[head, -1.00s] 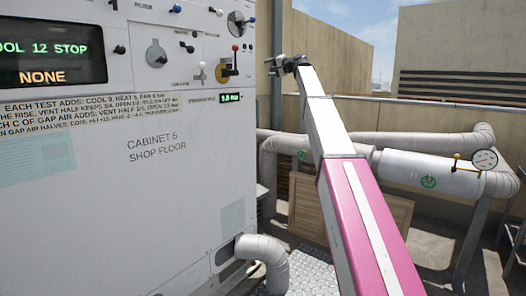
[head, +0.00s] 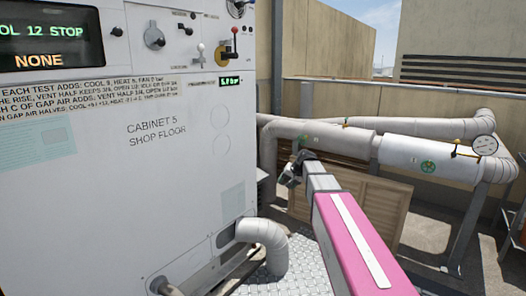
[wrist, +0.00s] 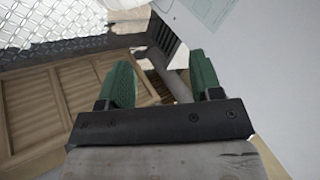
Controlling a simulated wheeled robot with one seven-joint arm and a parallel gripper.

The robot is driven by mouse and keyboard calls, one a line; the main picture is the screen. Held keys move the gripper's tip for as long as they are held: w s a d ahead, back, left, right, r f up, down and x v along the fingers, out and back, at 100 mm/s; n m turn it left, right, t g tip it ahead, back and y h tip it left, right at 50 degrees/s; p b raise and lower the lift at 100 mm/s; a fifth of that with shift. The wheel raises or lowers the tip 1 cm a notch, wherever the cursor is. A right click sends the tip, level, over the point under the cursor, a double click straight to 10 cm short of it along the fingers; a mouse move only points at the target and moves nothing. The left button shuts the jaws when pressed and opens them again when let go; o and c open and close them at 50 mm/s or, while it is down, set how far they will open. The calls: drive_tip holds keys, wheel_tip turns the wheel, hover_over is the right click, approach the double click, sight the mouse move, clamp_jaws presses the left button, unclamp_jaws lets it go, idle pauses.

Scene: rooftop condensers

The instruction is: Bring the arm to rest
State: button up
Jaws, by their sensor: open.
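My gripper (head: 291,168) hangs at the end of my pink and white arm, low in front of the pipes and right of the white cabinet (head: 130,200). In the wrist view its two green fingers (wrist: 160,82) stand apart with nothing between them. Beyond them a wooden crate (wrist: 60,105) and the cabinet's pale side (wrist: 260,60) show. The gripper looks small and dark in the head view, and its fingertips are hard to make out there.
The cabinet carries a display (head: 50,40), knobs and a red-handled lever (head: 234,40). Lagged pipes (head: 435,165) with a gauge (head: 484,146) run behind my arm. A wooden crate (head: 375,200) stands below them. An elbow pipe (head: 265,240) leaves the cabinet low down over metal tread plate.

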drive_tip(key=s+d+f+g+h, duration=0.1)
drive_tip(key=s+d+f, duration=0.1)
drive_tip(key=s+f, duration=0.4)
drive_tip(key=s+d+f+n+g+h, duration=0.1)
drive_tip(key=s+f, duration=0.5)
drive_tip(key=s, duration=0.7)
drive_tip(key=s+d+f+n+g+h, duration=0.1)
drive_tip(key=s+d+f+g+h, duration=0.1)
drive_tip(key=s+f, duration=0.5)
drive_tip(key=s+d+h, duration=0.1)
drive_tip(key=s+d, duration=0.1)
drive_tip(key=s, duration=0.1)
drive_tip(key=shift+d+g, duration=0.35)
drive_tip(key=shift+g, duration=0.05)
drive_tip(key=shift+w+f, duration=0.1)
drive_tip(key=shift+s+r, duration=0.35)
drive_tip(key=shift+r, duration=0.05)
